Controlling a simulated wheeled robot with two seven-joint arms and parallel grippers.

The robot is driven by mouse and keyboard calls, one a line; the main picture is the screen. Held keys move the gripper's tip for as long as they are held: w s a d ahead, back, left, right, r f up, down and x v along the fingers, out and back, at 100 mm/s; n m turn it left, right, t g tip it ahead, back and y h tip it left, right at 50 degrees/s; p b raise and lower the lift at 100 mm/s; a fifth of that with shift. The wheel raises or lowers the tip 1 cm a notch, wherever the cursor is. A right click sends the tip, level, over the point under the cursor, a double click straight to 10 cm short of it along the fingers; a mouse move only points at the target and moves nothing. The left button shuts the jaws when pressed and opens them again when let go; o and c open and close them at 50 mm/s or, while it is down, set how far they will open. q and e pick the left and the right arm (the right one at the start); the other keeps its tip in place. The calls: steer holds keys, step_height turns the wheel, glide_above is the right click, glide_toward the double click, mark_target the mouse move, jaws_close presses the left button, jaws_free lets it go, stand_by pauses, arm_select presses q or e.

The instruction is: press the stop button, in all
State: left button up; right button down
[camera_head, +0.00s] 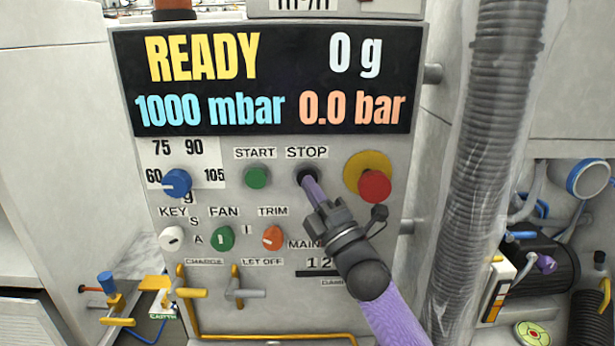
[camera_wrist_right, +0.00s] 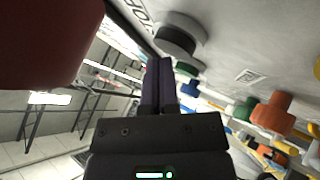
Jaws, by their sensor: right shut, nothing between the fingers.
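The black stop button (camera_head: 304,173) sits in the panel under the STOP label (camera_head: 306,152), between the green start button (camera_head: 257,177) and the red mushroom button (camera_head: 375,186). My right gripper (camera_head: 313,187) comes from the lower right, with its purple fingers shut and empty. Its tips overlap the lower right part of the stop button in the head view. In the right wrist view the shut fingers (camera_wrist_right: 159,75) end close to the stop button (camera_wrist_right: 180,36). I cannot tell whether they touch it. My left gripper is not in view.
The display (camera_head: 270,80) reads READY, 0 g, 1000 mbar and 0.0 bar. Blue (camera_head: 177,183), white, green and orange knobs and yellow-handled valves (camera_head: 185,291) stand out below. A ribbed hose (camera_head: 495,150) runs down the right side. A large dark red shape fills the wrist view's upper left.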

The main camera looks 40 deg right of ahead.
steer(key=shift+s+a, duration=0.25)
steer(key=shift+s, duration=0.05)
steer(key=shift+s+a+p, duration=1.1)
steer(key=shift+s+a, duration=0.5)
steer(key=shift+s, duration=0.3)
